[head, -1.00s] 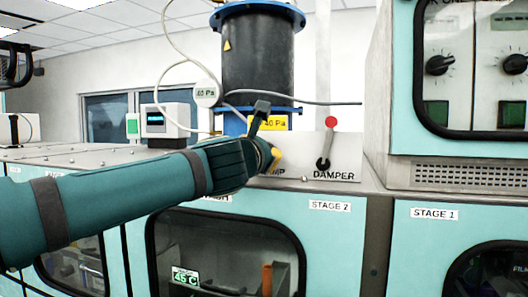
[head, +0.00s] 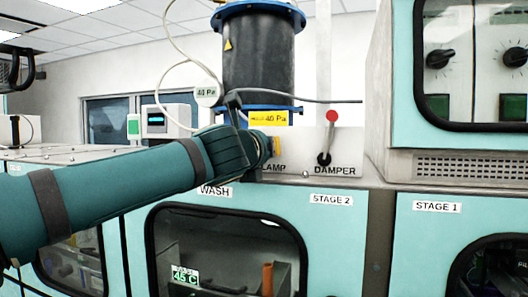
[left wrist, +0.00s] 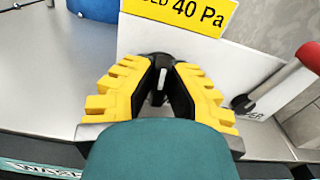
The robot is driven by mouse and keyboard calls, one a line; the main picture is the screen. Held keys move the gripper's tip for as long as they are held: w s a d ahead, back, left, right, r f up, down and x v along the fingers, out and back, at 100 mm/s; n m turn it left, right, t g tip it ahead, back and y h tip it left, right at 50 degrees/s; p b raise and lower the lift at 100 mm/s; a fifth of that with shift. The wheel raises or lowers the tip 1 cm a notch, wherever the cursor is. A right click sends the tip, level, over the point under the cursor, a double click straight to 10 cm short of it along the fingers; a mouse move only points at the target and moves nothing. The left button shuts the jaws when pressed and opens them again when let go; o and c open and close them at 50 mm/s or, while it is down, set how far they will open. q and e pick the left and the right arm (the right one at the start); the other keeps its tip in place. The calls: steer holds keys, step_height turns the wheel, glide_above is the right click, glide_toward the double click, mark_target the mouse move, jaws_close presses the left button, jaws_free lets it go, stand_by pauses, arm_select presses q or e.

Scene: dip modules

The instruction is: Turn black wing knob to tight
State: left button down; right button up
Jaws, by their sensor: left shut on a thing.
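The black wing knob (left wrist: 160,62) shows in the left wrist view between the yellow finger pads, in front of a pale panel; a light mark is on it. My left gripper (head: 274,147) is shut on this knob, and the same gripper fills the middle of the left wrist view (left wrist: 161,84). In the head view the knob is hidden behind the gripper. The panel (head: 305,143) carries a label ending in "LAMP", partly covered by my gripper. How tight the knob is cannot be told. My right gripper is in neither view.
A damper lever (head: 327,137) with a red ball stands right of my gripper. A black cylinder (head: 258,60) with blue flanges rises behind the panel. A yellow 40 Pa sign (head: 269,118), a round gauge tag (head: 206,93) and a thin hose are close above my wrist.

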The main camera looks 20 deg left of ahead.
arm_select(q)
steer(key=n+b, duration=0.2)
steer(key=n, duration=0.2)
steer(key=shift+a+n, duration=0.1)
steer(key=shift+n, duration=0.2)
steer(key=n+b, duration=0.1)
steer(key=n, duration=0.2)
steer(key=shift+n+b, duration=0.3)
steer(key=shift+n, duration=0.1)
steer(key=n+b, duration=0.1)
steer(key=n, duration=0.2)
steer(key=shift+a+f+n+b, duration=0.1)
steer(key=shift+f+n+b, duration=0.05)
steer(key=shift+n+b, duration=0.2)
steer(key=n+b, duration=0.2)
steer(key=n, duration=0.2)
steer(key=shift+n, duration=0.25)
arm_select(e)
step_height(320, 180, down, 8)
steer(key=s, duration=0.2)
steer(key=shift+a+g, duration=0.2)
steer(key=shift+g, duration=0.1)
arm_select(q)
steer(key=c, duration=1)
jaws_free()
